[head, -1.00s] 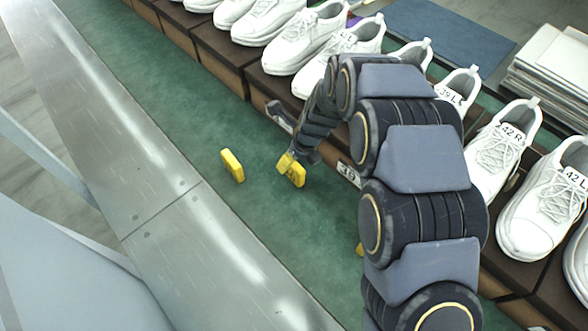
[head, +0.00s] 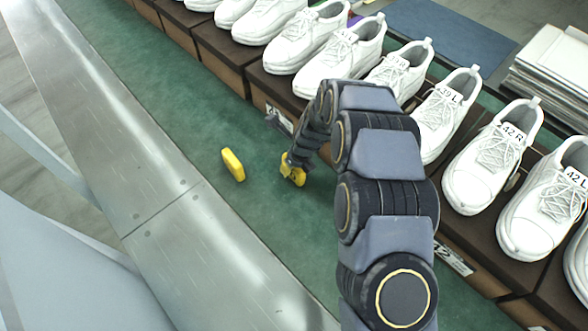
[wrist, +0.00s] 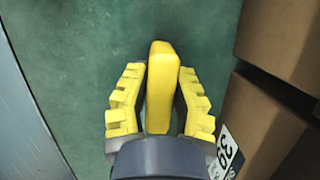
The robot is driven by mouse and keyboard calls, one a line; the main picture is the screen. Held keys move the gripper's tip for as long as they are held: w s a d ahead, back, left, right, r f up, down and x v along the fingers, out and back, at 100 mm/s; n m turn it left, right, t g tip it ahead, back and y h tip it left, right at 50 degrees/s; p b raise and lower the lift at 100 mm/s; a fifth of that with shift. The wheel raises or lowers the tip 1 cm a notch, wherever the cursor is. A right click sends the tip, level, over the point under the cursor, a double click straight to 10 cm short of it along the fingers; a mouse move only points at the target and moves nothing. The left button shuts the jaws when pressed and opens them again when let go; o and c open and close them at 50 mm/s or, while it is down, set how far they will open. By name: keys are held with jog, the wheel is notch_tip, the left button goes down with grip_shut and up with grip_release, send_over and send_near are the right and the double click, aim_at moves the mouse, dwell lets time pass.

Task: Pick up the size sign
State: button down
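A yellow size sign (wrist: 160,85) stands on the green surface between the two yellow ridged fingers of my gripper (wrist: 162,98) in the wrist view. The fingers flank it closely on both sides.
A row of brown boxes with white shoes (head: 497,155) on top runs along the right of the green strip (head: 150,105). Boxes (wrist: 275,45) stand close to the right finger in the wrist view, one with a "39" label. A metal rail (head: 165,215) borders the left.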

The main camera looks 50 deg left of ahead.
dwell(0.4)
jog(key=shift+r, duration=0.55)
jog(key=v, duration=0.2)
jog(key=shift+a+r, duration=0.15)
jog(key=shift+r, duration=0.25)
jog(key=s+d+r, duration=0.7)
jog(key=d+r, duration=0.2)
jog(key=d, duration=0.2)
jog(key=shift+s+d, duration=0.25)
jog(key=shift+d, duration=0.05)
jog(key=shift+r, duration=0.1)
